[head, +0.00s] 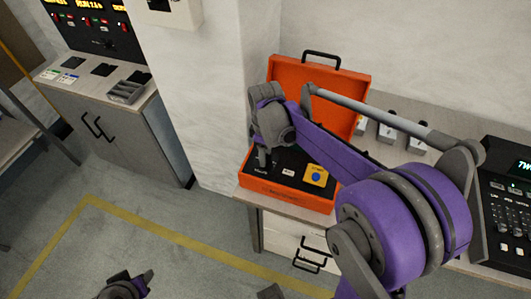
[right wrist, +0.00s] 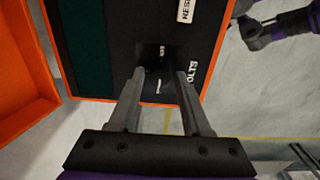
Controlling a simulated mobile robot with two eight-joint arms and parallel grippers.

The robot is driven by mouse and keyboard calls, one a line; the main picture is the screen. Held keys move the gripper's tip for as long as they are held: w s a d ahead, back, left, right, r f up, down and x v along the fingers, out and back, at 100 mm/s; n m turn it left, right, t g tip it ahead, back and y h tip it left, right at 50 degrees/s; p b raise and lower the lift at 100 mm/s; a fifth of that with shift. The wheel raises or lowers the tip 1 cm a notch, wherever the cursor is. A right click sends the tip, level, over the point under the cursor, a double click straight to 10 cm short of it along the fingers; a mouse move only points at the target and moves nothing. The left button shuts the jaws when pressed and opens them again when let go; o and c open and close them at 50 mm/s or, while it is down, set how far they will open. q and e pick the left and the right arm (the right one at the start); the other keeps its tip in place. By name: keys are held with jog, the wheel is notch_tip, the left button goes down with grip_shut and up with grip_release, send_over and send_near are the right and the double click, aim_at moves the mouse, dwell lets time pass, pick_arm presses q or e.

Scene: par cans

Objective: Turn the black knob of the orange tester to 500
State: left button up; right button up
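The orange tester (head: 285,193) is an open orange case with a black panel, standing on the bench with its lid (head: 345,85) raised. My right gripper (head: 262,158) points down over the left part of the panel. In the right wrist view the panel (right wrist: 108,45) fills the upper middle. The right gripper's fingers (right wrist: 161,74) are apart, with a dark shape and small white marks between the tips. I cannot make out the black knob's outline or its setting. My left gripper (head: 145,279) is at the bottom of the head view, away from the tester; its opening is unclear.
A yellow square with a blue dot (head: 316,175) is on the panel's right part. Small grey boxes (head: 387,133) stand behind my right arm. A black console (head: 507,215) is at the right. A white wall pillar (head: 190,95) rises left of the tester.

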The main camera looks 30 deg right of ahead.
grip_shut()
